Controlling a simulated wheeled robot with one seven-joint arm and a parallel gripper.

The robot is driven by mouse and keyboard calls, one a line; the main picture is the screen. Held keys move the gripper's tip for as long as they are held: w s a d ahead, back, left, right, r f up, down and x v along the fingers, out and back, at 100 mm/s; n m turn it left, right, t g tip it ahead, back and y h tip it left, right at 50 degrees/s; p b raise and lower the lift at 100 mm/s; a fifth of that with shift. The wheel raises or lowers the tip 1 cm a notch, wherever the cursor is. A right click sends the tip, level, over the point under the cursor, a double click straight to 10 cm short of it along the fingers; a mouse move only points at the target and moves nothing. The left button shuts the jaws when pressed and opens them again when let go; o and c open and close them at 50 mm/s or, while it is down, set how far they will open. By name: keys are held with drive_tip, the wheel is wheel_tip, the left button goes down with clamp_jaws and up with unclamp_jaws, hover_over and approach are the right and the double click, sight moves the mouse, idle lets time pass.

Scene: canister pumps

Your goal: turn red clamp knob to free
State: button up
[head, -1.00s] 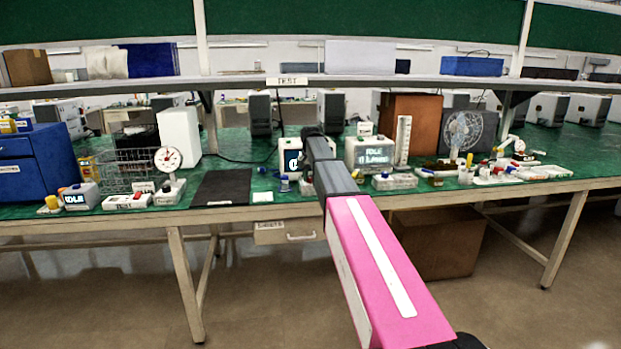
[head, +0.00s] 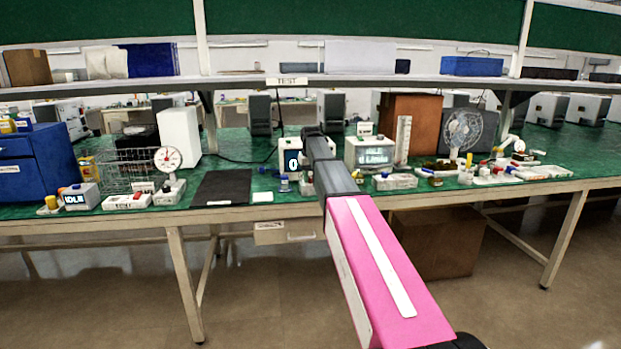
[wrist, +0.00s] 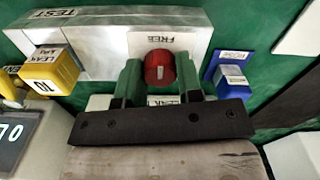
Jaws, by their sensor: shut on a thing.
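The red clamp knob (wrist: 159,68) is in the middle of the wrist view, on a pale block below a label reading FREE (wrist: 162,38). My gripper (wrist: 159,80) is around the knob, with one green finger on each side, shut on it. A second label (wrist: 167,100), partly hidden, shows between the fingers below the knob. In the head view my arm hides the knob and the gripper's fingers.
In the wrist view a yellow block (wrist: 52,75) stands to the left and a blue one (wrist: 230,82) to the right. In the head view a box with a lit display (head: 370,154) stands right of my arm, and a black mat (head: 222,187) lies to the left.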

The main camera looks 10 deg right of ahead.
sight(311, 177)
idle(0.4)
drive_tip(key=o, duration=0.9)
drive_tip(key=shift+r, duration=0.15)
wheel_tip(311, 177, up, 10)
drive_tip(key=shift+r, duration=0.25)
